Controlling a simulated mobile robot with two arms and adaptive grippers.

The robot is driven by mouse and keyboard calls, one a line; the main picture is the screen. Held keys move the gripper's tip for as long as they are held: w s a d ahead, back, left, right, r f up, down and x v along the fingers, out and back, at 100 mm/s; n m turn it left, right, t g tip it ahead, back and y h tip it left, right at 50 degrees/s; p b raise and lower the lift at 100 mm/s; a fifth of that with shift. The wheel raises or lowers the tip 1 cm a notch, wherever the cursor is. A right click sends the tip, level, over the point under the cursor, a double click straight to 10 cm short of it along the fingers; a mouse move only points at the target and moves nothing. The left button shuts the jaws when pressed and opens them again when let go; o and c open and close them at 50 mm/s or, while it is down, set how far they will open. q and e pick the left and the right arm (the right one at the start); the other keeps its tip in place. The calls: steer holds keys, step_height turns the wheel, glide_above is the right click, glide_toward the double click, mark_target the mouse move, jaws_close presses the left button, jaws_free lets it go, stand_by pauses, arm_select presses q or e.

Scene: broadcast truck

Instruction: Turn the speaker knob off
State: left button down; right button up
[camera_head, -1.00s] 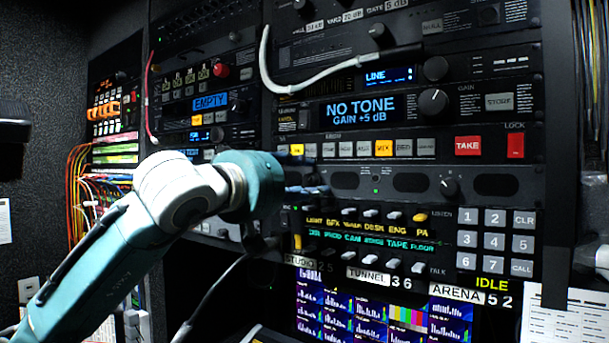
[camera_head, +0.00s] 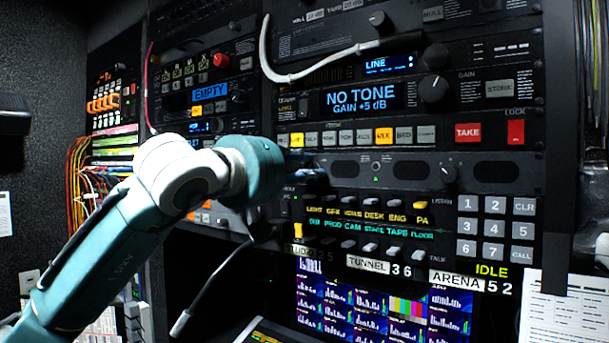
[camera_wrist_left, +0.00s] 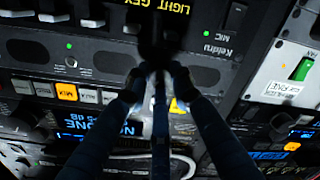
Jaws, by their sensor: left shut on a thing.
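The speaker knob (camera_head: 449,174) is a small dark knob with a light pointer mark at the right part of the black speaker panel (camera_head: 411,168). A small green light is lit on that panel. My left gripper (camera_head: 312,175) is at the panel's left part, well left of this knob. In the left wrist view the picture is upside down and both left fingers (camera_wrist_left: 158,76) close on a dark thing between their tips. I cannot tell what it is. The speaker knob does not show in the wrist view. My right gripper is not in view.
A button row with a red TAKE button (camera_head: 467,133) lies above. The intercom panel (camera_head: 440,225) with small levers and a number keypad (camera_head: 495,225) lies below. A white cable (camera_head: 310,75) crosses the upper rack.

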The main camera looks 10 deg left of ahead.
arm_select(q)
steer(key=shift+a+n+g+h+b, duration=0.25)
steer(key=shift+n+b, duration=3.5)
steer(key=shift+n, duration=4.65)
steer(key=shift+d+n+g+h+b, duration=0.15)
steer(key=shift+n+h+b, duration=0.2)
steer(key=shift+n+b, duration=5.7)
steer(key=n+p, duration=0.4)
steer(key=n, duration=0.1)
steer(key=shift+p, duration=0.3)
steer(key=c, duration=1.5)
jaws_free()
